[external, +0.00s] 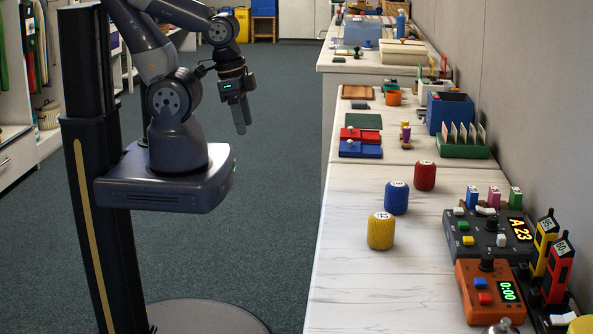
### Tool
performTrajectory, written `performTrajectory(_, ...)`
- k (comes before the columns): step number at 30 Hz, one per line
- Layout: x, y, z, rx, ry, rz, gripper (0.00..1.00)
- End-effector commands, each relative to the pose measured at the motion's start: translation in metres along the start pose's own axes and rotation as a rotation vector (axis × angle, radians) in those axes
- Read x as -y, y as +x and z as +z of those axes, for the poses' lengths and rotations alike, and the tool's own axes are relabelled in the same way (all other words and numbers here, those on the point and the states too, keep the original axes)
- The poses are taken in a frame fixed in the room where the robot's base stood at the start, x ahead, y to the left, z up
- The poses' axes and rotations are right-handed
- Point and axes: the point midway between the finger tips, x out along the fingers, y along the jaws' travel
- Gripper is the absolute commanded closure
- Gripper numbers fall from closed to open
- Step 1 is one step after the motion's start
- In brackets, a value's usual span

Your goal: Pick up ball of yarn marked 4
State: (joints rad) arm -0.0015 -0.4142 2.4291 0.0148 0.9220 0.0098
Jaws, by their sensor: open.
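Three rounded, yarn-like cylinders stand upright on the white counter: a yellow one (381,234), a blue one (396,199) and a red one (425,177). Each has a small white label on top. The yellow one's label seems to read 12; the other two are too small to read surely. I cannot make out a 4 on any of them. My gripper (241,128) points down over the floor, left of the counter and well apart from the cylinders. It is open, with nothing seen between its fingers.
An orange timer box (486,292) and a dark control box (490,232) stand at the right by the wall. Red and blue boxes (360,146) and a green tray (461,149) lie farther back. The counter's front left is clear.

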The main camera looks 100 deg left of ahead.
Motion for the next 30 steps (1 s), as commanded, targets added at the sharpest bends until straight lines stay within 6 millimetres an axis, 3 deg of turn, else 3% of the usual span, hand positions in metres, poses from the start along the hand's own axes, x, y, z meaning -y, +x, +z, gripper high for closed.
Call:
performTrajectory(9, 0.000, 0.001, 0.003, 0.006, -0.002, 0.001, 0.24)
performTrajectory(19, 0.006, 0.007, -0.003, 0.021, 0.061, -0.033, 0.24)
performTrajectory(23, 0.024, 0.018, -0.026, 0.059, 0.252, -0.134, 0.24)
performTrajectory(30, 0.063, 0.047, -0.103, 0.182, 0.770, -0.393, 0.24)
